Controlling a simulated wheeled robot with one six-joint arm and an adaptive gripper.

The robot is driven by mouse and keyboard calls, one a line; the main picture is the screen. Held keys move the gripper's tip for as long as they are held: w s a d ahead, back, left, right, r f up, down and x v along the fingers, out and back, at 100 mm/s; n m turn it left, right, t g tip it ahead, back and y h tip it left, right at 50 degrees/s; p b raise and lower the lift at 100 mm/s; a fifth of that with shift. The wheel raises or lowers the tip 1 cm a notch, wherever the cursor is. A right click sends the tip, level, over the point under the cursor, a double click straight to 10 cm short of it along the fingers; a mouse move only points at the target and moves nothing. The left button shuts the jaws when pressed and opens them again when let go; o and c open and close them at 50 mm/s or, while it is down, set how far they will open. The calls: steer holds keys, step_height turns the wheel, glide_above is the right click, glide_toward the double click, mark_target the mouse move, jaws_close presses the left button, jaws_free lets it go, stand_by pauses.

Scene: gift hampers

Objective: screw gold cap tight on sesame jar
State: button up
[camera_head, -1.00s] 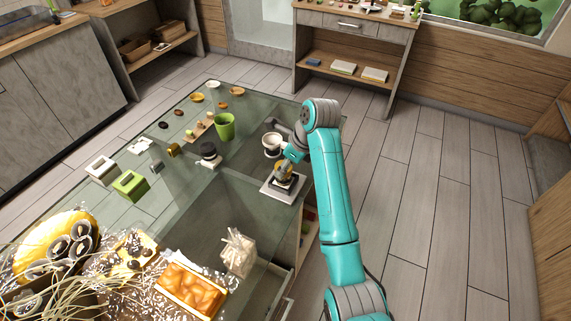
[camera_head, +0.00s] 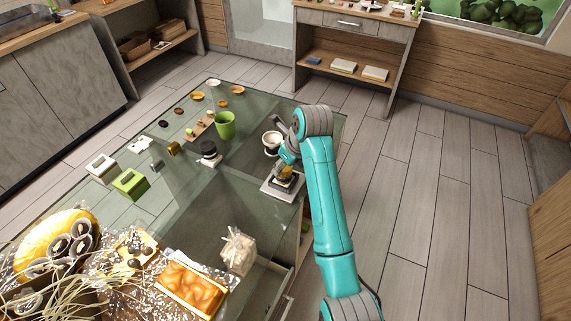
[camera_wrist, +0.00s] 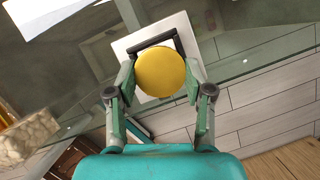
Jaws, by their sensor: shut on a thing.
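The round gold cap (camera_wrist: 160,71) sits between the two fingers of my gripper (camera_wrist: 160,77) in the wrist view, and the fingers are shut on its sides. In the head view my gripper (camera_head: 288,162) points down over the sesame jar (camera_head: 284,173), which stands on a pale square stand (camera_head: 279,191) near the table's right edge. The wrist view looks down on the cap, so the jar below is hidden there. I cannot tell how tightly the cap sits on the jar.
A dark bracket (camera_wrist: 150,45) on the stand reaches around the cap. A white cup (camera_head: 271,142) stands just behind. A green cup (camera_head: 225,126) and a black-topped jar (camera_head: 208,150) are to the left. A filled hamper (camera_head: 130,262) and a wrapped bag (camera_head: 238,250) are at the front.

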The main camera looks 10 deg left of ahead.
stand_by(0.3)
steer(key=shift+s+a+m+t+h, duration=0.1)
steer(key=shift+m+t+h, duration=0.25)
steer(key=shift+m, duration=0.85)
steer(key=shift+m+h, duration=0.35)
steer(key=shift+m, duration=0.55)
steer(key=o, duration=1)
steer(key=n, duration=0.3)
steer(key=n+g+y, duration=0.1)
steer(key=n, duration=0.2)
steer(key=shift+w+d+g+y, duration=0.2)
steer(key=shift+g+y, duration=0.05)
steer(key=shift+y, duration=0.05)
steer(key=n+g, duration=0.1)
steer(key=n, duration=0.2)
steer(key=n+g, duration=0.1)
steer(key=n, duration=0.2)
steer(key=shift+w+y, duration=0.1)
steer(key=shift+y, duration=0.3)
